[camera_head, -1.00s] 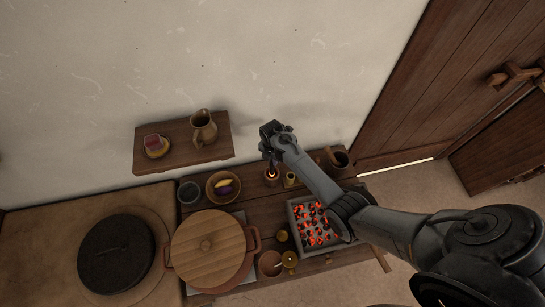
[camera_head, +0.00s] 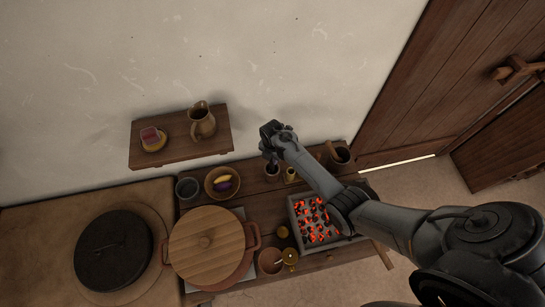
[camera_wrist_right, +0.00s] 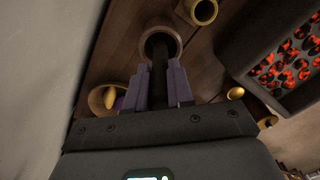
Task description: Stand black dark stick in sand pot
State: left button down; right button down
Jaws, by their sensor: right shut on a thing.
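The sand pot (camera_head: 272,176) is a small brown pot near the back of the wooden table, below my right gripper (camera_head: 269,158) in the head view. In the right wrist view the pot's round rim (camera_wrist_right: 174,32) shows just beyond the fingertips. My right gripper (camera_wrist_right: 157,82) is shut on the dark stick (camera_wrist_right: 158,78), which runs from between the fingers into the pot's dark mouth. Whether the stick's end touches sand is hidden. My left gripper is in neither view.
A brazier of glowing coals (camera_head: 296,222) lies under my right forearm. A small cup (camera_head: 291,176) stands just right of the pot, and a bowl of fruit (camera_head: 210,190) to its left. The wall shelf (camera_head: 176,148) is at the upper left.

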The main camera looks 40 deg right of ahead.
jog(key=c, duration=1)
grip_release()
jog(key=shift+o, duration=0.5)
